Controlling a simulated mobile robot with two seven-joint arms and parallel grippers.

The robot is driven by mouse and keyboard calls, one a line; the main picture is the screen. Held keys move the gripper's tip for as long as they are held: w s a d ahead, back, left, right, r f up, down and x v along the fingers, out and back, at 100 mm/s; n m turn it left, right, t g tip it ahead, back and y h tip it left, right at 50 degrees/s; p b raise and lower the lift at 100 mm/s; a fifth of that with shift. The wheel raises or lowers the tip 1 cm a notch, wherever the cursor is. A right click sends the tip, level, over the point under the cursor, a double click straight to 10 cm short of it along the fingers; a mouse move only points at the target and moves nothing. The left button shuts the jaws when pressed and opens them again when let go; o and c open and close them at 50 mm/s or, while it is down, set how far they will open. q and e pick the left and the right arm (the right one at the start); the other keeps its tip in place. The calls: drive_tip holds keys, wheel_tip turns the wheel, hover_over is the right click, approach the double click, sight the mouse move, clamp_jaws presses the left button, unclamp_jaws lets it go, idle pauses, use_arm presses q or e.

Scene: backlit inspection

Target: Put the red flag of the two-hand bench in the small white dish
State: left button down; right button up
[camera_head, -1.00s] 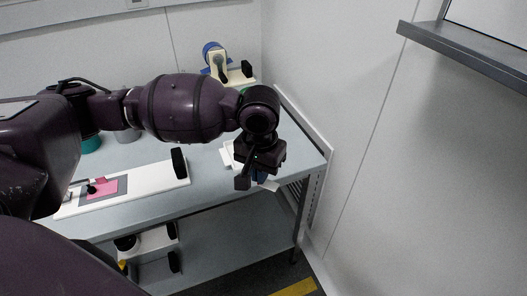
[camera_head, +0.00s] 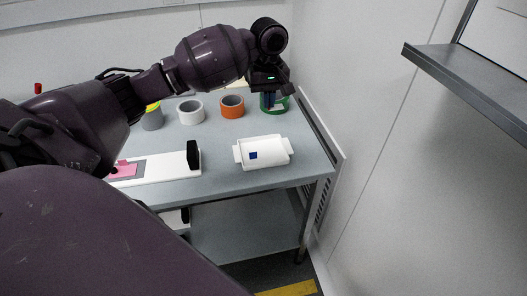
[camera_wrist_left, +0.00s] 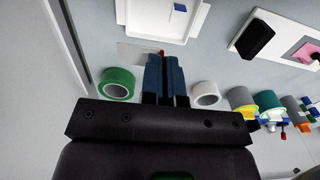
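My left gripper (camera_head: 268,102) points down above the back right of the table, near the green tape roll. In the left wrist view its blue fingers (camera_wrist_left: 163,78) are close together, with a small red piece (camera_wrist_left: 161,52) at their tips. This appears to be the red flag, mostly hidden between the fingers. The small white dish (camera_head: 279,160), with a tab at each end, stands nearer the front and holds a blue square (camera_head: 253,155). The dish also shows in the left wrist view (camera_wrist_left: 135,14). My right gripper is out of view.
A white board (camera_head: 168,170) with a pink-and-grey patch and a black block (camera_head: 193,155) lies left of the dish. White (camera_head: 190,110), orange (camera_head: 232,106) and green (camera_wrist_left: 117,83) tape rolls line the back. A wall closes off the right; a grey shelf (camera_head: 470,82) juts out above.

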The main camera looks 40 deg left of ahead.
use_arm(q)
drive_tip(key=b, duration=0.3)
hover_over(267, 159)
wheel_tip(267, 159, down, 13)
drive_tip(key=shift+d+f, duration=0.1)
drive_tip(key=shift+f, duration=0.7)
wheel_tip(267, 159, down, 5)
drive_tip(key=shift+r+b, duration=0.1)
drive_tip(key=shift+b, duration=0.5)
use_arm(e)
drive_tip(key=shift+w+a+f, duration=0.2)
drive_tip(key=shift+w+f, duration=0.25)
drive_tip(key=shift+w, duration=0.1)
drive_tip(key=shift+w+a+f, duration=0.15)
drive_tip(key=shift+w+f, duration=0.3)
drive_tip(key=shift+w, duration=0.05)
use_arm(q)
drive_tip(key=c, duration=1.4)
unclamp_jaws()
drive_tip(key=shift+o, duration=0.2)
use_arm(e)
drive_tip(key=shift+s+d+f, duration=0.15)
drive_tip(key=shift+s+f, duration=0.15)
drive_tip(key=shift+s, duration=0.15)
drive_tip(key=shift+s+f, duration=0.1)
